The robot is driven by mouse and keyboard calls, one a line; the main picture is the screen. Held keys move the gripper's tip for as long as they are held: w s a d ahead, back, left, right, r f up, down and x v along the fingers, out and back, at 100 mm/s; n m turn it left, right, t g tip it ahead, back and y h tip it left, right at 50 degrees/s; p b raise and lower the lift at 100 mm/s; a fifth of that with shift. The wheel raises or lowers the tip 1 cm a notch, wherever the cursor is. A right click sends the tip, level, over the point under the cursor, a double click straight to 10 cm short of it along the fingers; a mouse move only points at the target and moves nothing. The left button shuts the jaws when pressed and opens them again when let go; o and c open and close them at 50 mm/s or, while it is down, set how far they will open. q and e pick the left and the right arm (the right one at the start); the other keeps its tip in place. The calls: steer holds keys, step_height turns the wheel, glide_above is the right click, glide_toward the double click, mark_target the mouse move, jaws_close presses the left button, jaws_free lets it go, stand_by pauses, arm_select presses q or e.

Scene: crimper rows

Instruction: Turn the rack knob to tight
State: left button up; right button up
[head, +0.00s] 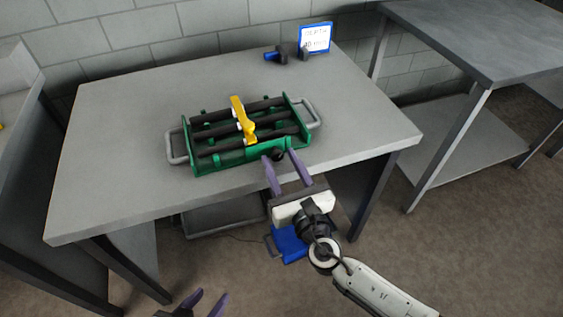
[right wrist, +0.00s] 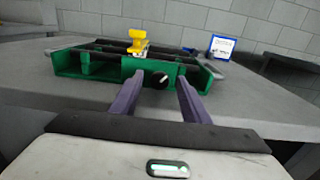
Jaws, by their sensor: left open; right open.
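The green rack (head: 222,165) with dark bars and grey end handles stands on the grey table. Its black round knob (head: 278,155) is on the front face, toward the right; in the right wrist view the knob (right wrist: 160,81) shows a light pointer mark. My right gripper (head: 281,157) is open, its purple fingers pointing at the rack's front. In the right wrist view the knob appears between the fingertips (right wrist: 160,82); I cannot tell whether they touch it. My left gripper (head: 207,301) is open and empty, low at the bottom edge, away from the table.
A yellow piece (head: 243,120) lies across the rack's bars. A blue and black item (head: 276,56) and a white sign with a blue border (head: 315,38) are at the table's back. A blue object (head: 289,245) is below the table. The table's left part is clear.

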steer(key=c, duration=1)
